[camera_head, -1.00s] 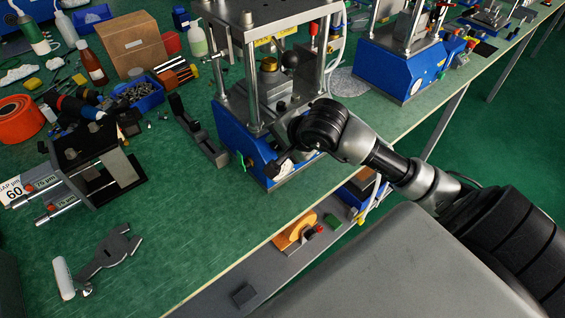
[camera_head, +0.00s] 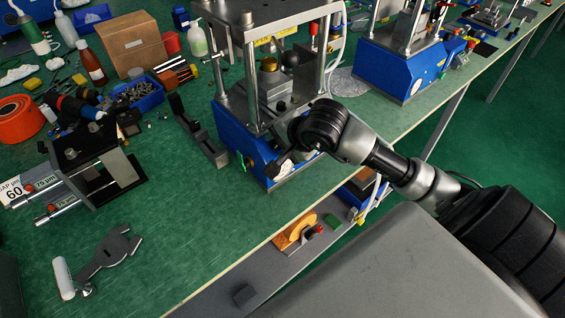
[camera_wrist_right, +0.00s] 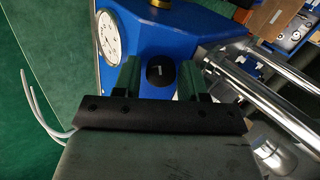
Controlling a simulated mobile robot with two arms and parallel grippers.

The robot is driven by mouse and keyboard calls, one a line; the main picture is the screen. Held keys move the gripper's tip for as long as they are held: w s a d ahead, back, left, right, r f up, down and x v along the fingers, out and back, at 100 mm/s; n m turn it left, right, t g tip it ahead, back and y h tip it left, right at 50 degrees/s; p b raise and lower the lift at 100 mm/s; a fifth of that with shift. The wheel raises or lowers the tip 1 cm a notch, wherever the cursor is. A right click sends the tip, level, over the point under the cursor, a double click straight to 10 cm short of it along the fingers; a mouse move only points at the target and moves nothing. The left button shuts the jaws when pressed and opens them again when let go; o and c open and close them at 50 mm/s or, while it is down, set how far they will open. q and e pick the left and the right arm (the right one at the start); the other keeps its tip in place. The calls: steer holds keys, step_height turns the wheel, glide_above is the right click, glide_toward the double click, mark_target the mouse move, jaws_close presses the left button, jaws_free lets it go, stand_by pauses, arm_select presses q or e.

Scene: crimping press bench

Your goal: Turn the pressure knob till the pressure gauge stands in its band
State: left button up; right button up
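The pressure knob (camera_wrist_right: 160,72) is a round black knob with a pale mark on its face, on the blue base of the press. The pressure gauge (camera_wrist_right: 108,36) is a white round dial beside it in the right wrist view; its needle and band are too small to read. My right gripper (camera_wrist_right: 158,78) has its two green fingers apart, one on each side of the knob, with a narrow gap showing. In the head view my right gripper (camera_head: 279,168) is at the front of the press (camera_head: 235,135), mostly hidden by my wrist. My left gripper is not in view.
Steel columns (camera_wrist_right: 265,90) of the press stand close to the right gripper. A black bracket (camera_head: 199,135) lies left of the press. A second blue press (camera_head: 390,72) stands to the right. The green bench (camera_head: 190,225) is clear at the front middle.

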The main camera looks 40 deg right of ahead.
steer(key=shift+r, duration=0.1)
steer(key=v, duration=0.6)
steer(key=shift+p, duration=0.3)
stand_by(0.3)
